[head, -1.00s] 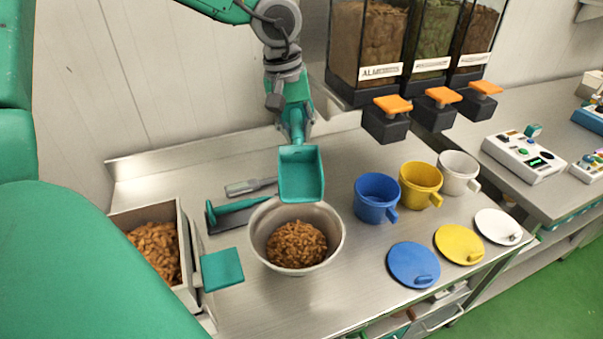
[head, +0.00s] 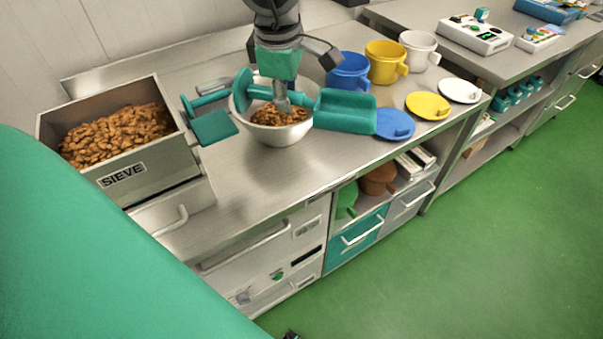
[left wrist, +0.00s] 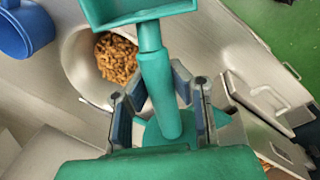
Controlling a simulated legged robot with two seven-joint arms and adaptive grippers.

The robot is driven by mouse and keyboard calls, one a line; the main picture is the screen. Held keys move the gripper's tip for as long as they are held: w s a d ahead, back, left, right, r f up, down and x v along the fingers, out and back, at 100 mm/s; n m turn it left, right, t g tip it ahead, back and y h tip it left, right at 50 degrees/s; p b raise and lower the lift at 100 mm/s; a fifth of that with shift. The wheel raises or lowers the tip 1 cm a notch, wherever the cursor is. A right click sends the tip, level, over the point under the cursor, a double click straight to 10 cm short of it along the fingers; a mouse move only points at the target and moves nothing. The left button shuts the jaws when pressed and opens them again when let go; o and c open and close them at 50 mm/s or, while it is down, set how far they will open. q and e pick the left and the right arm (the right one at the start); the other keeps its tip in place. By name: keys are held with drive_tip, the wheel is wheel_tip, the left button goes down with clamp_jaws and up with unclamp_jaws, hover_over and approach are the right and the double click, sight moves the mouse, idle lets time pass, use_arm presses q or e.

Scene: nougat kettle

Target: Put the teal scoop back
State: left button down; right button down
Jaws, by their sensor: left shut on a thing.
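In the left wrist view, the fingers of my left gripper (left wrist: 160,105) close on both sides of the scoop's handle (left wrist: 160,88). The scoop's tray is cut off at the top there, and I cannot tell if it holds anything.
The steel bowl (head: 240,108) holds brown nuts. Blue (head: 348,72), yellow (head: 386,62) and white (head: 418,50) cups stand behind lids. The bench front (head: 240,190) is clear.

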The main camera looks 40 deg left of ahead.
use_arm(q)
drive_tip(key=b, duration=0.5)
hover_over(290, 173)
drive_tip(key=f, duration=1.3)
drive_tip(key=shift+s+a+f, duration=0.1)
drive_tip(key=shift+s+f, duration=0.25)
drive_tip(key=shift+d+f, duration=0.3)
drive_tip(key=shift+f, duration=0.1)
wheel_tip(290, 173, down, 3)
drive_tip(key=shift+a+f+b, duration=0.1)
drive_tip(key=shift+f+b, duration=0.1)
drive_tip(key=shift+b, duration=0.65)
drive_tip(key=shift+a+f, duration=0.1)
drive_tip(key=shift+f, duration=0.05)
drive_tip(key=shift+a, duration=0.15)
drive_tip(key=c, duration=1.5)
unclamp_jaws()
drive_tip(key=shift+c, duration=0.2)
drive_tip(key=shift+d, duration=0.25)
